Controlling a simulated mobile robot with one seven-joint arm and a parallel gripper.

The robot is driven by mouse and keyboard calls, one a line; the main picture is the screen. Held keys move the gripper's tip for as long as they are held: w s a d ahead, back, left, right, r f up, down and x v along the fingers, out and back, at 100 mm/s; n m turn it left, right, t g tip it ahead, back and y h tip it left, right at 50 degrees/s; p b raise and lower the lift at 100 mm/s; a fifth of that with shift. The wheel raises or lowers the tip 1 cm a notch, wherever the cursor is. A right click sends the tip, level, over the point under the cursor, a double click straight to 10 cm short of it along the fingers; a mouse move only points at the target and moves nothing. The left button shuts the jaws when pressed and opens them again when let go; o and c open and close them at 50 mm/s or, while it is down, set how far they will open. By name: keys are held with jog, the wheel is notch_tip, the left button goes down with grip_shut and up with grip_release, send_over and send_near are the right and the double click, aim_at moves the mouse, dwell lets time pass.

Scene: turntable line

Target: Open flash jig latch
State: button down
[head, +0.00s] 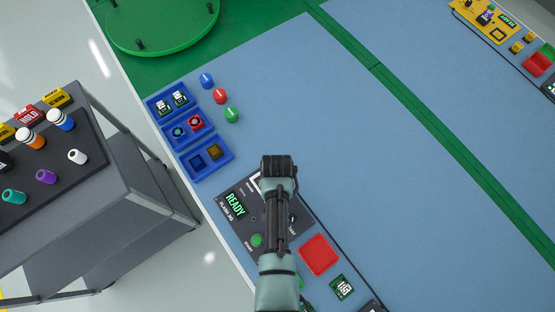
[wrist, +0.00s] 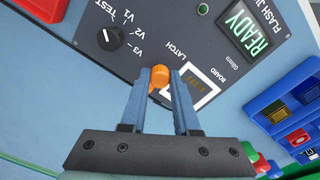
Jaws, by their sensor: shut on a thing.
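The flash jig (head: 228,212) is a dark panel on the blue table, with a green READY display (head: 235,204) that also shows in the wrist view (wrist: 247,32). In the wrist view an orange latch knob (wrist: 159,75) sits beside the LATCH label, next to the white-framed board slot (wrist: 193,89). My gripper (wrist: 159,82) is shut on the orange latch knob, one finger on each side. In the head view my gripper (head: 278,165) is over the jig, and my arm hides the latch and part of the panel.
Blue bins (head: 212,172) with small parts stand left of the jig, with blue, red and green pegs (head: 219,96) beyond. A red pad (head: 319,254) lies right of the jig. A grey cart (head: 125,200) stands at left. The table's middle is clear.

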jog(key=shift+m, duration=0.5)
dwell(0.3)
jog(key=c, duration=0.7)
grip_release()
jog(key=shift+o, duration=0.2)
jog(key=shift+r, duration=0.1)
notch_tip(320, 180, up, 13)
